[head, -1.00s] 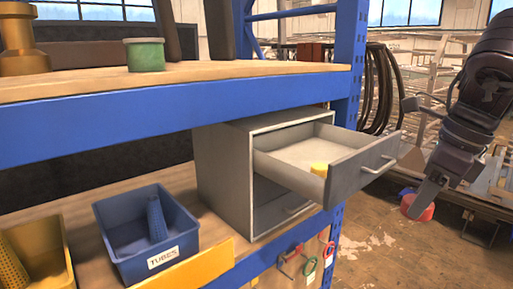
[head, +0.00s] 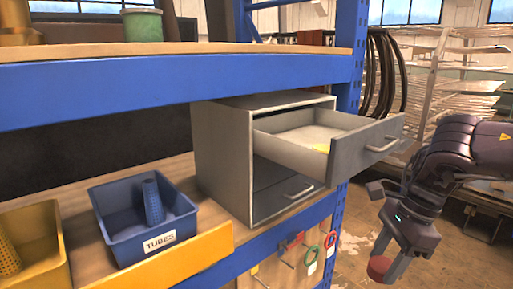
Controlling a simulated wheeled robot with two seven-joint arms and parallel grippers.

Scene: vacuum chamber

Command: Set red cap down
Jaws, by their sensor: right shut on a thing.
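The red cap (head: 378,267) is held at the fingertips of my right gripper (head: 385,258) at the lower right of the head view. The gripper is shut on it, pointing down, to the right of the shelf and below the open drawer (head: 372,152). The fingers partly hide the cap. A yellow round thing (head: 322,148) lies inside the open top drawer, mostly hidden by the drawer front. My left gripper is not in view.
A grey cabinet (head: 222,165) stands on the lower shelf, its upper drawer pulled out. A blue TUBES bin (head: 118,252) and a yellow bin (head: 62,240) are at left. Tools hang below the shelf edge.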

